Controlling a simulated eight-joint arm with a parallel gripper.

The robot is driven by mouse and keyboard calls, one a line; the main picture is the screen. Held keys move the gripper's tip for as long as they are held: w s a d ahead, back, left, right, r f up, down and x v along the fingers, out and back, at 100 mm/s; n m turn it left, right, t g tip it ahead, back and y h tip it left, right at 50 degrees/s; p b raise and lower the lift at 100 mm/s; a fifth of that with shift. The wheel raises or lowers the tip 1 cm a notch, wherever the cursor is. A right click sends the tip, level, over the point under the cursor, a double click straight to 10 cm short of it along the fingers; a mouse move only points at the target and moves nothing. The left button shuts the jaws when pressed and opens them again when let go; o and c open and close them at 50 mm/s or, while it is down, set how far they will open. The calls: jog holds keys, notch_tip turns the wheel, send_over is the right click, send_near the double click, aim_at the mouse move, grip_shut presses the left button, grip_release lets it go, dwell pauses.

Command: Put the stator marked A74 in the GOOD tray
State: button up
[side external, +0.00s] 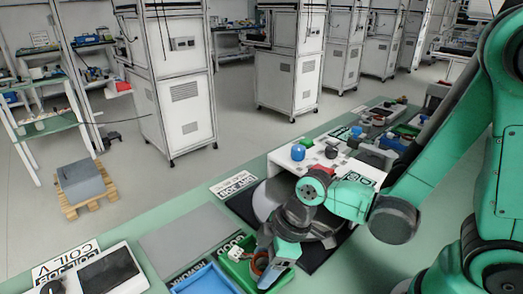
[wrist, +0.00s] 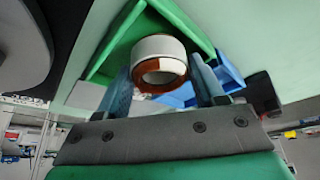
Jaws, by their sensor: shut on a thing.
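A ring-shaped stator (wrist: 158,48), white with a copper-brown edge, sits between the two fingers of my gripper (wrist: 163,78) in the wrist view. My gripper is shut on it. In the side view my gripper (side external: 263,266) is low over the right part of a green tray (side external: 232,272), and the copper-brown edge of the stator shows at its fingers. The green tray (wrist: 101,62) lies behind the stator in the wrist view. A sign reading GOOD is partly visible beside the green tray in the side view. No A74 mark is readable. Whether the stator touches the tray floor cannot be told.
A blue tray (side external: 203,281) with a REWORK sign stands left of the green tray. A small white part (side external: 236,253) is in the green tray. A grey mat (side external: 184,232) lies behind the trays. A white stand (side external: 335,160) with several small items stands farther back.

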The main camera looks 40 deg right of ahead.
jog(key=shift+f, duration=0.15)
jog(key=o, duration=1.5)
jog(key=shift+c, duration=0.2)
jog(key=shift+v, duration=2.75)
